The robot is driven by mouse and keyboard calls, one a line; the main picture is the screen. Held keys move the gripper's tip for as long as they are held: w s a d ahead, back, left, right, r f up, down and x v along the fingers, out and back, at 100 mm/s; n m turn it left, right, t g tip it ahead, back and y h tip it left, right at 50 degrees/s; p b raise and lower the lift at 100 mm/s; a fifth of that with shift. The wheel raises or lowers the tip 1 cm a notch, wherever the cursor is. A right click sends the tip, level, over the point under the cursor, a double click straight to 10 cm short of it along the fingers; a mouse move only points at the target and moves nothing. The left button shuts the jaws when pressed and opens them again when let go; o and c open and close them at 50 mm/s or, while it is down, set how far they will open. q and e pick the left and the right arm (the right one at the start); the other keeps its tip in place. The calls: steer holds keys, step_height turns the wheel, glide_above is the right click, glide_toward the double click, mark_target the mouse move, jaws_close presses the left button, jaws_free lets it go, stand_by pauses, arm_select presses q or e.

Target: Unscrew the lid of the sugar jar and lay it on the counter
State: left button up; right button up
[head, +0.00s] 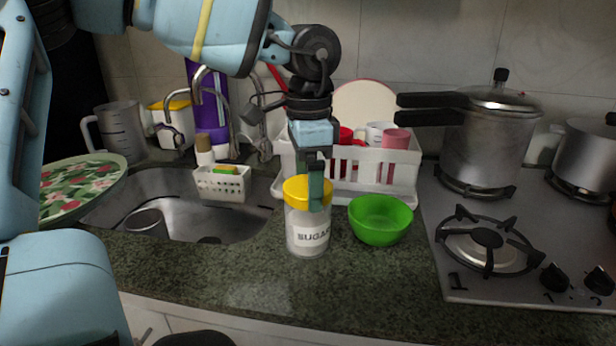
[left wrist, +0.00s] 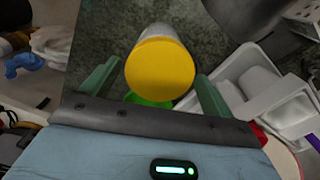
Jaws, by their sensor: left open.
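The sugar jar (head: 308,236) stands upright on the counter (head: 255,290), a clear jar with pale contents and a "SUGAR" label. Its yellow lid (head: 296,190) is on top of it. In the left wrist view the lid (left wrist: 160,69) shows between the two fingers, with a gap on each side. My left gripper (head: 316,190) points down at the lid from above and is open; in the left wrist view its green fingers (left wrist: 157,88) stand on either side of the lid. In the head view the gripper hides part of the lid. My right gripper is not in view.
A green bowl (head: 380,222) stands close to the right of the jar. A white dish rack (head: 375,170) is behind, the sink (head: 165,205) is to the left, and the stove (head: 530,265) with a pressure cooker (head: 492,140) is to the right. The counter in front of the jar is clear.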

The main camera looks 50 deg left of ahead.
arm_select(q)
steer(key=m, duration=0.7)
steer(key=shift+m, duration=0.9)
steer(key=shift+m, duration=1)
steer(key=m, duration=0.3)
steer(key=shift+m, duration=0.3)
steer(key=m, duration=0.3)
steer(key=shift+m, duration=0.3)
steer(key=m, duration=0.2)
steer(key=shift+m, duration=0.3)
steer(key=m, duration=0.6)
steer(key=shift+m, duration=0.3)
